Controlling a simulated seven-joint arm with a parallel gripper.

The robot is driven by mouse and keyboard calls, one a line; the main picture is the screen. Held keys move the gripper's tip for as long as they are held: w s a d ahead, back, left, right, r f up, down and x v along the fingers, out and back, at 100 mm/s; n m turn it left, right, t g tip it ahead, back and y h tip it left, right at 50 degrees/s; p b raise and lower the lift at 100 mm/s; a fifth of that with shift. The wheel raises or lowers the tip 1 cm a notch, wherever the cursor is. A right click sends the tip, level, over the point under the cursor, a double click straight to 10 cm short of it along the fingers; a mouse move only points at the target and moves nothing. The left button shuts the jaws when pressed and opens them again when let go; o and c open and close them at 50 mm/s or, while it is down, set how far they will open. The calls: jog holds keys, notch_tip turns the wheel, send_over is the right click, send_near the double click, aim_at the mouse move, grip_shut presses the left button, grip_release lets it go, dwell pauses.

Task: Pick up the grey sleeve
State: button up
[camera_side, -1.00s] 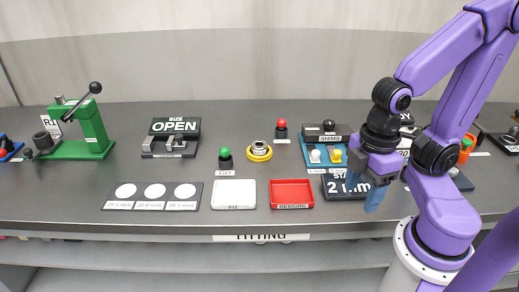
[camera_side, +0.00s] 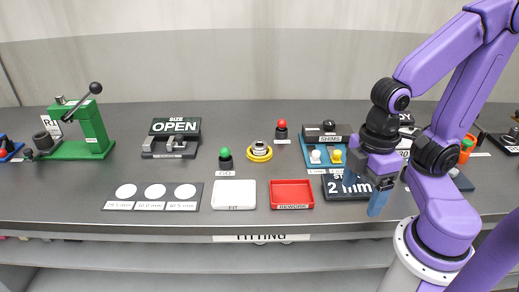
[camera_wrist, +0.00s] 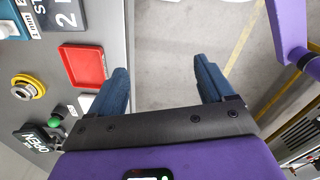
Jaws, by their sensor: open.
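A yellow ring (camera_side: 259,152) with a metal centre stands mid-table. A white tray (camera_side: 234,195) and a red tray (camera_side: 292,194) lie at the front. A plate with three white discs (camera_side: 151,203) lies left of them. The "OPEN" sign (camera_side: 175,127) stands behind.

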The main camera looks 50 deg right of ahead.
jog(key=w+m+g, duration=0.1)
jog(key=m, duration=0.1)
jog(key=n+t+y, duration=0.9)
jog(key=n+t, duration=0.2)
jog(key=n, duration=2.4)
send_near(255, 146)
jog(key=shift+w+d+f, duration=0.1)
jog(key=shift+w+f, duration=0.3)
jog(key=shift+w, duration=0.15)
jog(key=shift+w+f, duration=0.35)
jog(key=shift+w, duration=0.25)
jog(key=shift+g, duration=0.3)
jog(key=shift+x, duration=2.55)
jog(key=shift+r, duration=0.15)
